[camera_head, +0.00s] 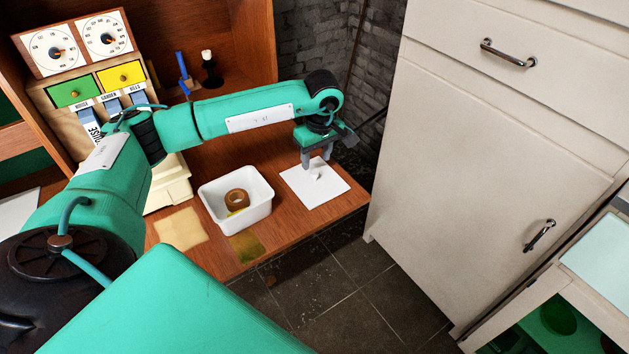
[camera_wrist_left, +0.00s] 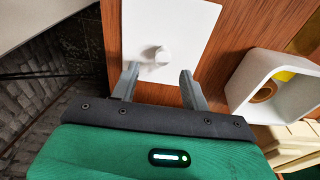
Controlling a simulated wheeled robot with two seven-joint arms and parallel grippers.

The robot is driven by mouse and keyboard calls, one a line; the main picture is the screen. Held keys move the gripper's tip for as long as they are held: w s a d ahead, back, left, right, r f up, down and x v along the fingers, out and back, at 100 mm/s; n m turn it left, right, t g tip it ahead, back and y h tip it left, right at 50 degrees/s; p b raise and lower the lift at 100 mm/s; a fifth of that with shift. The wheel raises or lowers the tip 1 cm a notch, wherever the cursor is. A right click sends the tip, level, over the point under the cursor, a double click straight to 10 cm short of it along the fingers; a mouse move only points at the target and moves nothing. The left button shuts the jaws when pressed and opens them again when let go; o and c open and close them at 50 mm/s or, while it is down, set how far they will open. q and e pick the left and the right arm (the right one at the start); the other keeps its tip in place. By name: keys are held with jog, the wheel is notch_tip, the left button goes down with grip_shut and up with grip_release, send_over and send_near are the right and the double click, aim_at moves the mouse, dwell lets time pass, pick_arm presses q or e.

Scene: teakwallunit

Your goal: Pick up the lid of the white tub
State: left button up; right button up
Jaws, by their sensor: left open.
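The lid is a flat white square plate (camera_head: 318,194) with a small white knob (camera_head: 318,177). It lies on the wooden desk top, right of the tub, and also shows in the left wrist view (camera_wrist_left: 189,22). The white tub (camera_head: 262,213) stands open, with a brown ring-shaped roll (camera_head: 236,197) inside. My left gripper (camera_head: 316,162) is open, pointing down over the lid. In the left wrist view its two fingers lie either side of the knob (camera_wrist_left: 157,57), nearer the left finger. I cannot tell whether a finger touches it. My right gripper is not in view.
A tan square (camera_head: 181,229) and an olive square (camera_head: 247,247) lie near the tub on the desk (camera_head: 285,237). A dial and drawer unit (camera_head: 95,82) stands at the back left. A pale cabinet (camera_head: 480,150) rises to the right.

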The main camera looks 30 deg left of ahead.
aim_at(315, 172)
pick_arm(q)
notch_tip(315, 172, down, 5)
jog(key=shift+s+a+f, duration=0.15)
jog(key=shift+c, duration=0.5)
grip_shut()
